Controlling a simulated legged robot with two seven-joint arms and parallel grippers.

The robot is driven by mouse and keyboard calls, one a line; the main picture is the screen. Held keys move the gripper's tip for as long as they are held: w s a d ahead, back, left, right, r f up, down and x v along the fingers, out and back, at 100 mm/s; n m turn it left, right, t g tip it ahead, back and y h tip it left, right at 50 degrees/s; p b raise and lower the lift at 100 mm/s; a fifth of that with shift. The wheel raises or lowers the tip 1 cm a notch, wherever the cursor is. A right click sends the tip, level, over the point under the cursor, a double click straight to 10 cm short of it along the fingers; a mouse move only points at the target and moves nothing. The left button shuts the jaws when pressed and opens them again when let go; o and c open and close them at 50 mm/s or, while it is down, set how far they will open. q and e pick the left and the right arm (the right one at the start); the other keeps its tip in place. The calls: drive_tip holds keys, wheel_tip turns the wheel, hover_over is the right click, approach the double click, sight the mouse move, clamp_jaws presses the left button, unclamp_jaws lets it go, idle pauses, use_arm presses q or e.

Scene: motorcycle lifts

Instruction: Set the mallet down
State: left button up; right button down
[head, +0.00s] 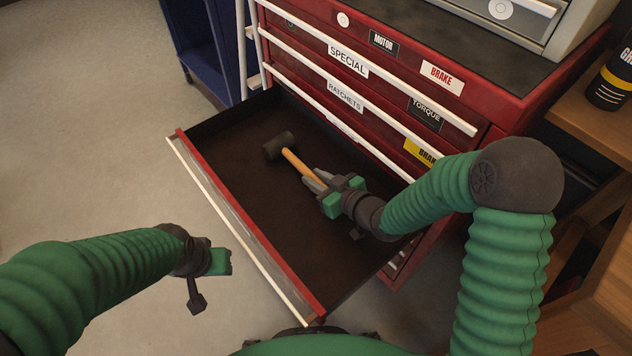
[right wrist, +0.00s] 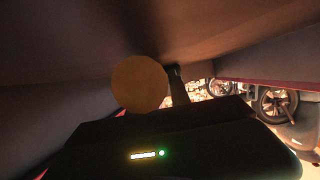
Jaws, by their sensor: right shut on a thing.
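The mallet has a black head (head: 279,146) and a light wooden handle (head: 302,167). It is over the floor of the open drawer (head: 230,135); I cannot tell whether the head touches the drawer floor. My right gripper (head: 318,183) is shut on the handle, inside the drawer's outline. In the right wrist view the round end of the handle (right wrist: 139,84) shows above the dark gripper body. My left gripper (head: 226,262) is outside the drawer, at the left of its front edge; its fingers are too unclear to read.
The red tool chest (head: 470,120) stands behind the drawer, with labelled closed drawers above it. The drawer's front wall (head: 245,223) and white handle rail border it. A wooden shelf with a dark bottle (head: 611,84) is at the right. Bare floor lies at the left.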

drive_tip(key=shift+a, duration=0.1)
drive_tip(key=c, duration=1.2)
unclamp_jaws()
drive_tip(key=shift+s+r, duration=0.1)
drive_tip(key=shift+r, duration=0.05)
drive_tip(key=p+v, duration=0.3)
drive_tip(key=v, duration=0.4)
drive_tip(key=shift+s+d, duration=0.2)
drive_tip(key=shift+d, duration=0.05)
